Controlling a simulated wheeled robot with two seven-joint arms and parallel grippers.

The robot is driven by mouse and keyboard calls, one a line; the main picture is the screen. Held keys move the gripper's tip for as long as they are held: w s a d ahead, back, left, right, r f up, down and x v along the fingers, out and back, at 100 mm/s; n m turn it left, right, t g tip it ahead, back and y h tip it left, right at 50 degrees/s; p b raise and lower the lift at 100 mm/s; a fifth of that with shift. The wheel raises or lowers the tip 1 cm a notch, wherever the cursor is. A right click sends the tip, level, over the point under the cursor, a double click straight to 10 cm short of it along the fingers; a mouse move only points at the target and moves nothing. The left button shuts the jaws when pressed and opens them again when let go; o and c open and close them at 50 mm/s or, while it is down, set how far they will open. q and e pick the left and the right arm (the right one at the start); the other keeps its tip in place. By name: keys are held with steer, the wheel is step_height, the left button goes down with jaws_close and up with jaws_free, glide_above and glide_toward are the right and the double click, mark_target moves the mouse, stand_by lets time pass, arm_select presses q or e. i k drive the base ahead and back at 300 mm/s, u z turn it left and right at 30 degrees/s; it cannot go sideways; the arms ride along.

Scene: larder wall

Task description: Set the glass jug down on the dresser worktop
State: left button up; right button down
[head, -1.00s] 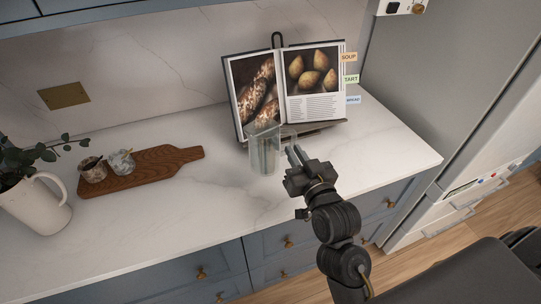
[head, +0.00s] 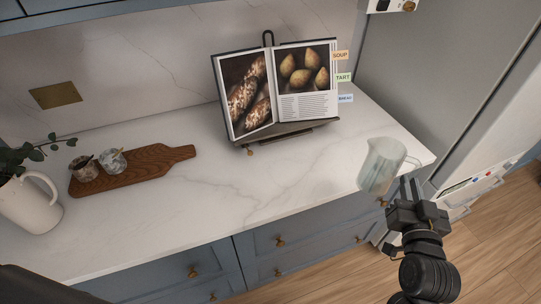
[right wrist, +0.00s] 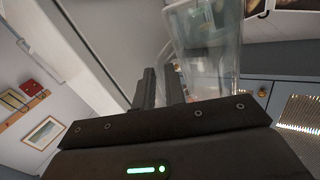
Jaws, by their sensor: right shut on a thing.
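The clear glass jug (head: 380,168) shows upright or slightly tilted at the right front end of the pale marbled dresser worktop (head: 290,183). In the head view its lower part overlaps the worktop's front edge; I cannot tell whether it hangs above the top or in front of it. My right gripper (head: 409,188) is shut on the jug at its handle side. In the right wrist view the fingers (right wrist: 158,88) reach to the handle, and the jug's glass body (right wrist: 208,45) stands just right of them. My left gripper is not in view.
A cookbook (head: 275,85) stands open on a dark stand at the back. A wooden board (head: 150,165) with two small pots and a white pitcher (head: 32,205) with leaves are at the left. The worktop's middle is clear. A grey fridge side (head: 430,70) rises at the right.

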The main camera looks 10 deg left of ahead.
mark_target(275, 184)
steer(key=k, duration=1.15)
steer(key=u, duration=1.05)
steer(key=i, duration=0.5)
steer(key=u, duration=0.1)
